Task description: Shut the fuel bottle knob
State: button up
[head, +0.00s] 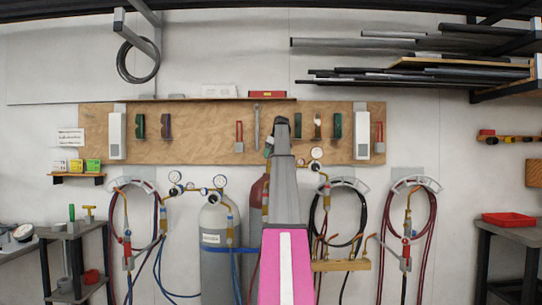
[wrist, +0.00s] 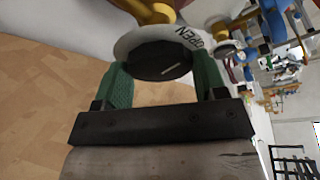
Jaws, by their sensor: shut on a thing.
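The knob (wrist: 160,60) fills the top middle of the wrist view. It has a dark round face with a pale slot mark and a white rim lettered OPEN. My gripper (wrist: 163,78) is shut on it, with one green finger pad on each side. In the head view the red fuel bottle (head: 257,205) stands mostly behind my arm, with only its left side showing. The knob and my fingertips cannot be made out clearly there. A brass-coloured fitting (wrist: 150,10) lies just beyond the knob in the wrist view.
A grey bottle (head: 214,255) stands close left of the red one, with gauges (head: 220,181) on top. Coiled hoses (head: 338,210) hang to the right. A wooden tool board (head: 210,150) is on the wall behind. Side tables stand at both edges.

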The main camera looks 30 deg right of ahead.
jog(key=m+h, duration=0.1)
jog(key=m, duration=0.1)
jog(key=m+h, duration=0.1)
jog(key=m, duration=0.4)
jog(key=shift+a+h, duration=0.25)
jog(key=shift+h, duration=0.15)
jog(key=m+h, duration=0.1)
jog(key=m, duration=0.3)
jog(key=shift+a, duration=0.1)
jog(key=m+g+h, duration=0.1)
jog(key=m, duration=0.2)
jog(key=shift+w+m, duration=0.15)
jog(key=shift+m, duration=0.15)
jog(key=m+g+h, duration=0.1)
jog(key=m, duration=0.2)
jog(key=shift+w+a+r+m, duration=0.1)
jog(key=shift+m, duration=0.2)
jog(key=m, duration=0.1)
jog(key=m+g, duration=0.1)
jog(key=m, duration=0.1)
jog(key=shift+w+m+g+h, duration=0.1)
jog(key=shift+m+g+h, duration=0.2)
jog(key=m+g, duration=0.1)
jog(key=m, duration=0.2)
jog(key=shift+w+m, duration=0.1)
jog(key=shift+m, duration=0.2)
jog(key=shift+m+g+y, duration=0.4)
jog(key=shift+m+g, duration=0.4)
jog(key=shift+m, duration=1)
